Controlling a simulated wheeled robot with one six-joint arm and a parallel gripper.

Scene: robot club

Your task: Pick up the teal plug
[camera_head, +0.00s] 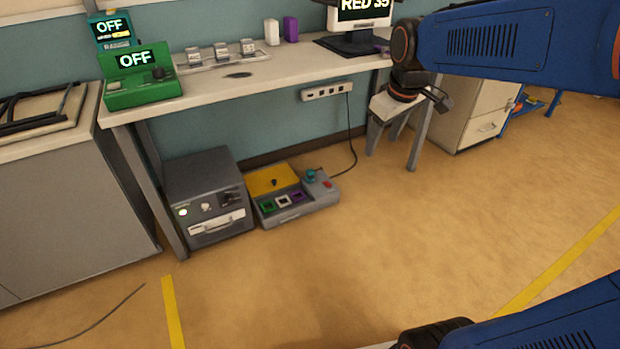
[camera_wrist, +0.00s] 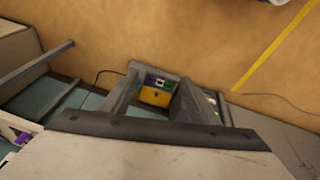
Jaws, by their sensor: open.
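The teal plug (camera_head: 311,174) is small and sits on the raised right end of a grey console (camera_head: 291,217) on the floor under the workbench. A dark cable runs near it from a power strip. My gripper (camera_head: 384,147) hangs well above and to the right of the plug, open and empty. In the wrist view, the open fingers of my gripper (camera_wrist: 160,74) frame the console's yellow panel (camera_wrist: 155,97) far below. I cannot make out the plug in that view; the left finger may hide it.
A grey box (camera_head: 208,200) stands left of the console. The workbench top (camera_head: 290,72) overhangs the console area. The floor (camera_head: 330,250) in front is clear.

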